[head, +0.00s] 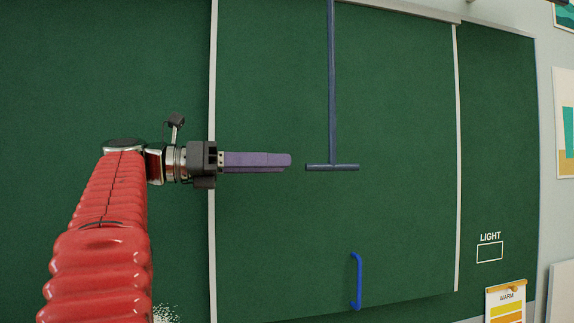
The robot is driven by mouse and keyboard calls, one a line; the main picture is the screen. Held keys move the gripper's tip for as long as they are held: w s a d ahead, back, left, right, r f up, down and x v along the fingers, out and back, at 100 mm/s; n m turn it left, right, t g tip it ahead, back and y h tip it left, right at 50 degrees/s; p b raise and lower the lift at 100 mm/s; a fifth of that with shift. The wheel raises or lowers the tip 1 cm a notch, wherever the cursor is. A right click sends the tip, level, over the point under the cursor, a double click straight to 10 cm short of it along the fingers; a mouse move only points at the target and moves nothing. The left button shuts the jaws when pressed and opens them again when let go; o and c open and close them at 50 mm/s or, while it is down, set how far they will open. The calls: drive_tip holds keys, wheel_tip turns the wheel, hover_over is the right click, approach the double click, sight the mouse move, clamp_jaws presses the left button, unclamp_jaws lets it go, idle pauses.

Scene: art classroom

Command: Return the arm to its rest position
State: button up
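My red arm (100,235) reaches up from the lower left and bends to the right at its wrist. My gripper (285,160) has purple fingers that point right, level, in front of the green board. The fingers overlap in this view, so I cannot tell whether they are open or shut. Nothing shows between or beyond their tips. The fingertips are just left of the bar's left end in the picture, with a small gap; the depth between them is unclear.
A dark blue T-shaped pull bar (332,110) hangs from above before the green board panel (400,100). A bright blue handle (358,280) is low on the panel. Right are a "LIGHT" outline (490,252), a "WARM" colour chart (506,302) and wall posters (567,130).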

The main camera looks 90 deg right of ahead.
drive_tip(key=shift+w, duration=0.2)
idle(0.7)
drive_tip(key=w+a+f+n+t+h, duration=0.15)
drive_tip(key=w+a+f+t, duration=0.3)
drive_tip(key=w+f, duration=0.45)
drive_tip(key=w+a+f+t+h, duration=0.2)
drive_tip(key=w+a+f+t, duration=0.1)
drive_tip(key=w+f+t, duration=0.45)
drive_tip(key=w+a+f+t+h, duration=0.2)
drive_tip(key=w+a+f+t, duration=0.2)
drive_tip(key=w+f, duration=0.6)
drive_tip(key=w+a+f+m+t+y, duration=0.1)
drive_tip(key=w+a+f+t+y, duration=0.15)
drive_tip(key=a+f, duration=0.55)
drive_tip(key=w+a+f+m+t+y, duration=0.1)
drive_tip(key=w+a+f+t+y, duration=0.15)
drive_tip(key=a+f, duration=0.45)
drive_tip(key=a+f+m+t+y, duration=0.1)
drive_tip(key=a+f, duration=0.3)
drive_tip(key=a, duration=0.5)
drive_tip(key=a+f+m+t+y, duration=0.1)
drive_tip(key=a+f+m+y, duration=0.2)
drive_tip(key=a, duration=0.7)
drive_tip(key=shift+s+a+f+m+y, duration=0.15)
drive_tip(key=shift+s+f+m+y, duration=0.25)
drive_tip(key=shift+f+y, duration=0.2)
